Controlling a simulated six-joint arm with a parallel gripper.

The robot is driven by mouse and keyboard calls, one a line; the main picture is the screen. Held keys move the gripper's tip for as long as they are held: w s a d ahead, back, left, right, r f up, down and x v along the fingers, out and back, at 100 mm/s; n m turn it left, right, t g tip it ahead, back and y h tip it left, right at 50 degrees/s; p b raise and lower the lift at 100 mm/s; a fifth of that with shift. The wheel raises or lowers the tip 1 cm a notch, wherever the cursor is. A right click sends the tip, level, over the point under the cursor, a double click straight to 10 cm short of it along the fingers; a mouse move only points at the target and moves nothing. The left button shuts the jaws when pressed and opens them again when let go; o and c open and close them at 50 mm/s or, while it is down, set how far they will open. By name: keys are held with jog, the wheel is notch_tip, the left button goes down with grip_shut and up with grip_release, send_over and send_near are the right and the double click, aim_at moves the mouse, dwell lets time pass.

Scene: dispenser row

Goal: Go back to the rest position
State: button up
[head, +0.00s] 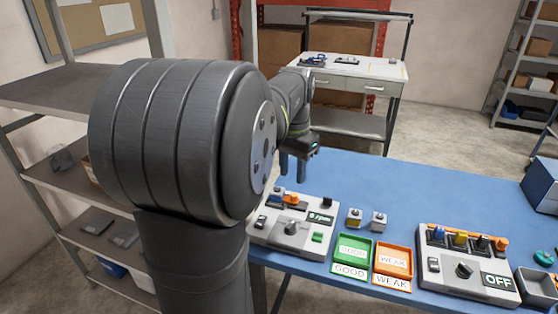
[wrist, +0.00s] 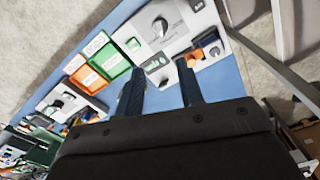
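My gripper (head: 293,172) is in the air over the far left part of the blue table, above and behind the left grey device. Its two fingers point down. In the wrist view my gripper (wrist: 160,68) has its fingers apart, with nothing visible between them. The left grey device (head: 270,230) has a dark knob, a small lit display and a green button, with a blue piece and an orange piece at its back. It also shows in the wrist view (wrist: 190,28).
A green GOOD tray (head: 336,268) and an orange WEAK tray (head: 409,262) lie mid-table. Two small blocks (head: 354,218) stand behind them. The right grey device (head: 440,280) reads OFF. A shelf (head: 60,85) stands left, a workbench (head: 360,68) behind. The table's back middle is clear.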

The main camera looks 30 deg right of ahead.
aim_at(290, 224)
notch_tip(290, 224, down, 18)
jog(key=shift+r, duration=0.25)
dwell(0.5)
